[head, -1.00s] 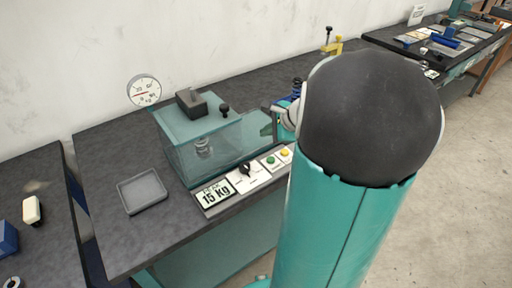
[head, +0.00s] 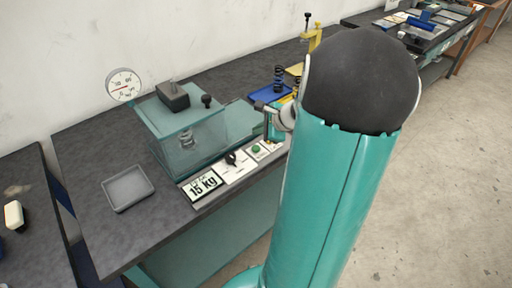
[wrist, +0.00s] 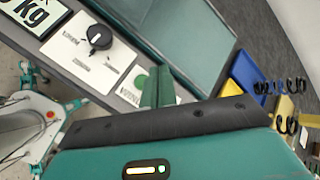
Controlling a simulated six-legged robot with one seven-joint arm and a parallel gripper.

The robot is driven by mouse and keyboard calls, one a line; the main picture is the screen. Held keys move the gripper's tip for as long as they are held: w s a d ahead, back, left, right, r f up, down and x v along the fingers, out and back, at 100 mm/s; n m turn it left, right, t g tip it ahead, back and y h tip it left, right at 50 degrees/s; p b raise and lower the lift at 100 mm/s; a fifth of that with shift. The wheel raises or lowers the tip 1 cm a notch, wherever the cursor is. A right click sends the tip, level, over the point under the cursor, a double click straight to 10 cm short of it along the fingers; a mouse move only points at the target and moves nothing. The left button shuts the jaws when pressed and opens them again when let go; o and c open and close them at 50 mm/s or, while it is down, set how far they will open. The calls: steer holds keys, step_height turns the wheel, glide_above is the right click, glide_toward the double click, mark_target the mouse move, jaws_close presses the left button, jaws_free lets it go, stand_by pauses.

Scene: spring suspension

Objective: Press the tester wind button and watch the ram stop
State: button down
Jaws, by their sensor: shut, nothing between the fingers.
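The spring tester is a clear teal-tinted box (head: 200,145) with a dark block (head: 173,96) on top and a spring (head: 186,138) inside. Its front panel has a "15 Kg" display (head: 203,184), a black knob (head: 232,158) and a green button (head: 256,149). The knob (wrist: 99,37) also shows in the wrist view. My gripper (head: 269,137) is shut and empty, pointing down at the panel's right end. In the wrist view its fingers (wrist: 157,88) cover part of the button card; contact cannot be told.
A round dial gauge (head: 124,84) stands behind the tester. A grey tray (head: 128,187) lies to its left. A blue tray (head: 270,93) with dark springs and a yellow stand (head: 313,40) are behind my arm. Another bench (head: 440,35) stands at the far right.

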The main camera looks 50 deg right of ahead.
mark_target(259, 148)
steer(key=shift+f, duration=2.25)
steer(key=shift+f, duration=0.1)
steer(key=shift+f, duration=0.3)
steer(key=shift+f, duration=0.55)
stand_by(0.8)
steer(key=shift+r, duration=0.95)
steer(key=shift+r, duration=2.55)
